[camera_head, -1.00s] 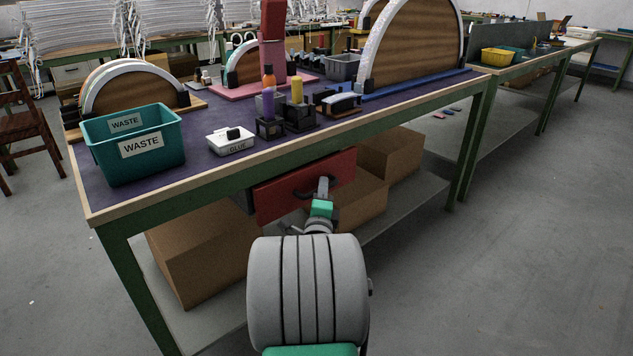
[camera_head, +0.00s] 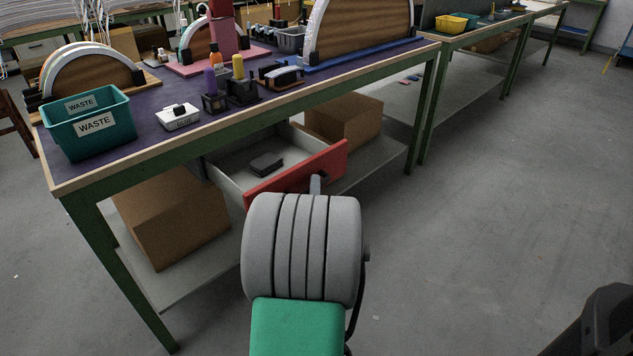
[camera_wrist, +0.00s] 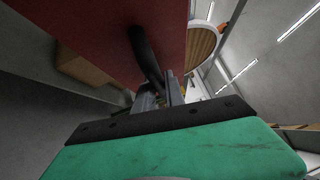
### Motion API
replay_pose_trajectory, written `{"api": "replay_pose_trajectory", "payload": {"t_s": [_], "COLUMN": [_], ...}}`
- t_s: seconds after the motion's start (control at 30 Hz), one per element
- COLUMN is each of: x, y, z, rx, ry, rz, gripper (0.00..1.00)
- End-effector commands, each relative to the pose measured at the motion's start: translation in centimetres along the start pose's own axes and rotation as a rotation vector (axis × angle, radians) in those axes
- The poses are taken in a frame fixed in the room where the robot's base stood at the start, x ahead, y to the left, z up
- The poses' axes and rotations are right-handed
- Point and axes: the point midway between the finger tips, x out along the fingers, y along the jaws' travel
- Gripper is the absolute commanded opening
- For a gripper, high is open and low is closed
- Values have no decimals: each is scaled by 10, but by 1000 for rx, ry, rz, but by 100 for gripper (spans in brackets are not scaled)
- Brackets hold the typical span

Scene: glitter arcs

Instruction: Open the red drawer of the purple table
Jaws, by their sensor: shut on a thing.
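The red drawer (camera_head: 325,163) under the purple table (camera_head: 150,152) stands pulled well out, and its grey inside shows in the head view. A dark flat object (camera_head: 266,162) lies in it. In the wrist view the red drawer front (camera_wrist: 105,30) fills the upper left, with its dark bar handle (camera_wrist: 146,55) running toward my gripper (camera_wrist: 165,92). My gripper is shut on the handle. In the head view my gripper is mostly hidden behind my own arm, just in front of the drawer front.
On the tabletop stand a teal waste bin (camera_head: 92,128), a white glue tray (camera_head: 178,117) and wooden arcs (camera_head: 365,25). Cardboard boxes (camera_head: 175,215) sit on the shelf below. The grey floor (camera_head: 480,220) at the right is clear.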

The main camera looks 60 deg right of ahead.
Motion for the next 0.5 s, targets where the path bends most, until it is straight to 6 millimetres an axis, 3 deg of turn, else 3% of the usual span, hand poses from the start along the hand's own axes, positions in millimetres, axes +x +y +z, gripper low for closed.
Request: {"api": "replay_pose_trajectory", "payload": {"t_s": [0.4, 0.43, 0.5], "x": [-1, -1, -1], "y": [0, 0, 0], "z": [-2, -2, -2], "rx": [2, 2, 2], "ry": [4, 4, 5], "rz": [0, 0, 0], "gripper": [0, 15, 21]}}
